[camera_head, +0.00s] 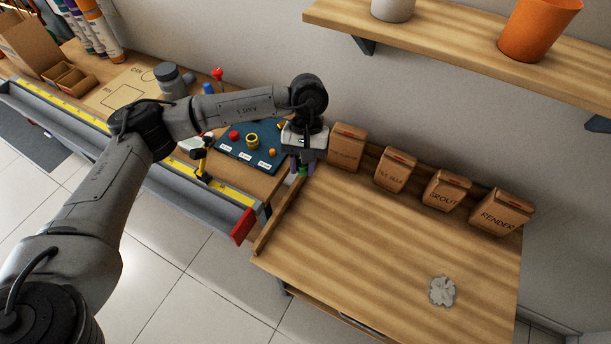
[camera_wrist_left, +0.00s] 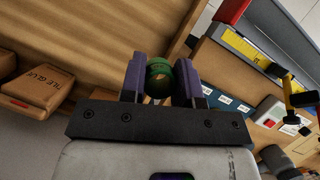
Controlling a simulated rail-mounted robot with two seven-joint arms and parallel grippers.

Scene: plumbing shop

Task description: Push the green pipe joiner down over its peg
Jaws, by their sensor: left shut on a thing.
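The green pipe joiner (camera_head: 304,170) is between the fingers of my left gripper (camera_head: 302,167), small and partly hidden in the head view. In the left wrist view the green joiner (camera_wrist_left: 159,80) sits between the two purple fingers, and my left gripper (camera_wrist_left: 160,82) is shut on it. The dark blue peg board (camera_head: 228,150) lies on the left bench, just left of the gripper, with red, yellow and orange pieces on it. Part of the board (camera_wrist_left: 222,98) shows right of the fingers in the wrist view. I cannot make out the green joiner's peg. My right gripper is not in view.
A wooden worktop (camera_head: 385,250) with a raised left edge lies to the right, mostly clear, with a grey lump (camera_head: 441,291) on it. Several cardboard boxes (camera_head: 446,190) line the wall. A shelf (camera_head: 440,38) hangs above.

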